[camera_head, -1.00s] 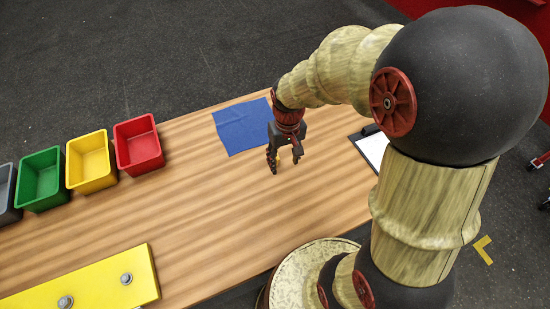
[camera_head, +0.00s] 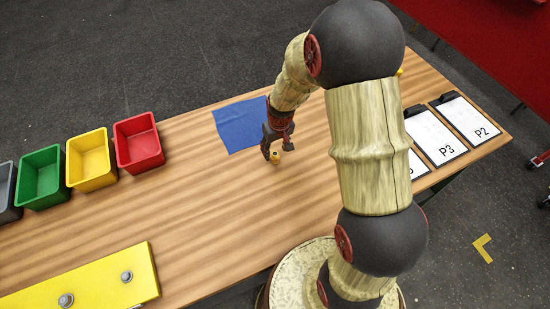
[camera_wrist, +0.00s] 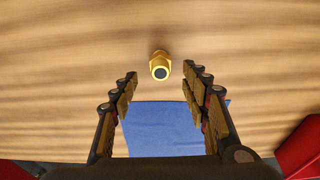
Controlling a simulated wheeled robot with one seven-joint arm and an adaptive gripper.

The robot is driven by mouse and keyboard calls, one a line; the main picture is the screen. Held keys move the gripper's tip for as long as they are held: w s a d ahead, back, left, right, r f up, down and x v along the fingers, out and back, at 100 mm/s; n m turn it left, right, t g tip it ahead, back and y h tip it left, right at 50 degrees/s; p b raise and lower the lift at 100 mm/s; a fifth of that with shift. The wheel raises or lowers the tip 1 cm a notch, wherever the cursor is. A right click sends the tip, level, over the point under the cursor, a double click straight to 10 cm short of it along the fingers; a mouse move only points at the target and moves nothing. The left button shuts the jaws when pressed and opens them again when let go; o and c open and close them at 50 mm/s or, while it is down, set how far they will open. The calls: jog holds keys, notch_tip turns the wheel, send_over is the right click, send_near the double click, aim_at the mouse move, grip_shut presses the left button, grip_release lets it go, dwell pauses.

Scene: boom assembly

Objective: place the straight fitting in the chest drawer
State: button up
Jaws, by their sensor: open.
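The straight fitting, a small brass piece with a round dark opening, stands on the wooden table in the wrist view (camera_wrist: 160,66). It also shows in the head view (camera_head: 275,158), just beside my fingertips. My gripper (camera_head: 279,152) is open and empty, low over the table. In the wrist view its two fingers (camera_wrist: 160,85) are spread, with the fitting just beyond the tips and between their lines. The chest drawer cannot be made out in these frames.
A blue cloth (camera_head: 238,125) lies behind my gripper. Red (camera_head: 138,143), yellow (camera_head: 91,162) and green (camera_head: 40,177) bins stand at the left. A yellow plate (camera_head: 95,285) with knobs lies front left. Clipboards (camera_head: 468,118) lie at right. The table's middle is clear.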

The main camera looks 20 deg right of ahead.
aim_at(275, 154)
notch_tip(275, 154, down, 4)
jog(key=shift+w+r, duration=0.15)
jog(key=shift+r, duration=0.1)
jog(key=c, duration=0.3)
grip_shut()
